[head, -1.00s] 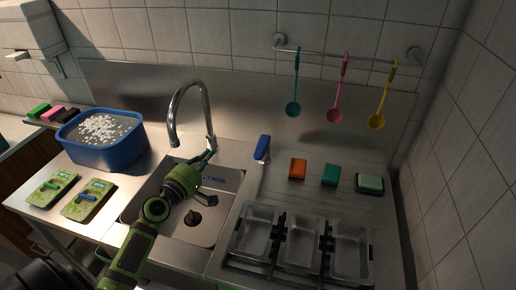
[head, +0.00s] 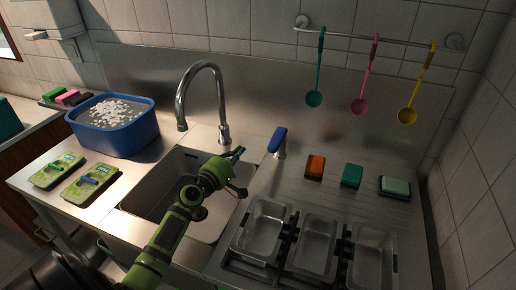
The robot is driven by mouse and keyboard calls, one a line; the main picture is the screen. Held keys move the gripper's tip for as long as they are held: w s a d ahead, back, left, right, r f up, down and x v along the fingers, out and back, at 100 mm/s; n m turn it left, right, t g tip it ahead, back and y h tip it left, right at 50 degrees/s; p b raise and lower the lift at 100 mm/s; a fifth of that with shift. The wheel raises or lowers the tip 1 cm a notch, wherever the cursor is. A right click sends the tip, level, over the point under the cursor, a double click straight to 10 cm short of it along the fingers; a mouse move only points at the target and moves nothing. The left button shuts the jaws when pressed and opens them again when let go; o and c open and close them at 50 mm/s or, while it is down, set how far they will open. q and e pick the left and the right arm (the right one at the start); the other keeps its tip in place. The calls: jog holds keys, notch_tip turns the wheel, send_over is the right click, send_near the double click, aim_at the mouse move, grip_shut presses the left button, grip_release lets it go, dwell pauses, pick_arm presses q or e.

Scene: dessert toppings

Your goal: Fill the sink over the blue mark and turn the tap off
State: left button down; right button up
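The tap (head: 207,66) is a tall chrome gooseneck behind the sink, its spout end over the sink's back edge. I see no stream below the spout. The sink (head: 150,185) is a grey metal basin in the counter; its right part and drain are hidden by my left arm. No blue mark shows; I cannot tell the water level. My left gripper (head: 237,154) is over the sink's back right edge, its fingertips just right of and in front of the tap base. Its fingers are small and dark, so open or shut is unclear. My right gripper is not in view.
A blue tub (head: 115,138) with white bits in water stands left of the sink, two green packs (head: 90,181) in front of it. A blue-headed brush (head: 278,141), sponges (head: 351,175) and metal trays (head: 316,245) lie right. Ladles (head: 315,97) hang from a rail.

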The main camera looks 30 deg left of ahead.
aim_at(277, 140)
pick_arm(q)
jog(key=w+d+p, duration=0.1)
jog(key=w+d, duration=0.2)
jog(key=w, duration=0.2)
jog(key=shift+w+d+p, duration=0.3)
jog(key=shift+w+d, duration=0.05)
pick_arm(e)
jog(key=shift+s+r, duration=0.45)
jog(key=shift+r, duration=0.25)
pick_arm(q)
jog(key=shift+f, duration=0.1)
